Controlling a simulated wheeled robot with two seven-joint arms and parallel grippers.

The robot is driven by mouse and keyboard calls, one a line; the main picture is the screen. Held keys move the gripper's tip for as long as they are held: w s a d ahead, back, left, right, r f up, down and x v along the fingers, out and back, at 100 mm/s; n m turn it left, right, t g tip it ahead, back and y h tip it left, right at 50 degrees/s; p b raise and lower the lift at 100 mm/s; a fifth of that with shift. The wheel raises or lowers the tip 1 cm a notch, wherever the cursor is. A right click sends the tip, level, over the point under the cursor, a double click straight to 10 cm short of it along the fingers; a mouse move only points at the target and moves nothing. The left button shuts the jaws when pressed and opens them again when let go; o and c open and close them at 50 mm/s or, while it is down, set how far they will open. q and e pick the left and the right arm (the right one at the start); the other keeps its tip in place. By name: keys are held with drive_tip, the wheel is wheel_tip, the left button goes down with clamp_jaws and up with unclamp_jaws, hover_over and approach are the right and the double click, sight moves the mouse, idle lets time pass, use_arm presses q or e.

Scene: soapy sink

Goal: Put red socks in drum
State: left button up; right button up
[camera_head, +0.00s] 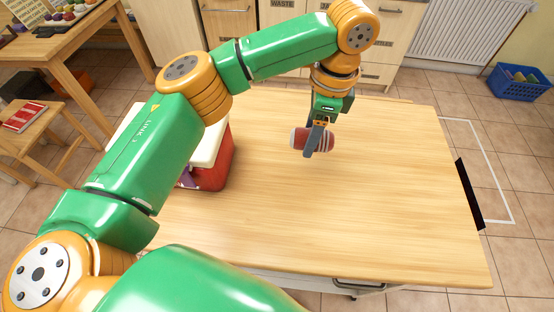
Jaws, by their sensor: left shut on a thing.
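My left gripper (316,137) is shut on a rolled red sock (326,141) with a pale stripe. It holds the sock over the far middle of the wooden table; I cannot tell how high above the top it is. A red box-like thing with a white top (222,162) stands on the table's left part, partly hidden behind my left arm. It may be the drum, but its opening is not visible. My right gripper is not in view.
The wooden table (370,215) is bare in its middle and right. Behind it are cabinets with drawers (228,22). A blue basket (522,82) sits on the floor at the far right. A stool with a red book (24,117) stands at the left.

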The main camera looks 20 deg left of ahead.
use_arm(q)
hover_over(273, 168)
drive_tip(key=f, duration=0.4)
drive_tip(key=d+f, duration=0.1)
drive_tip(key=shift+w+f, duration=0.15)
drive_tip(key=shift+f, duration=0.25)
drive_tip(key=shift+a+f+p, duration=0.15)
drive_tip(key=shift+f+p, duration=0.15)
drive_tip(key=shift+f, duration=0.7)
drive_tip(key=shift+a+f+p, duration=0.1)
drive_tip(key=shift+f+p, duration=0.2)
drive_tip(key=shift+f, duration=0.65)
drive_tip(key=shift+f, duration=0.1)
drive_tip(key=o, duration=1.3)
drive_tip(key=shift+o, duration=0.2)
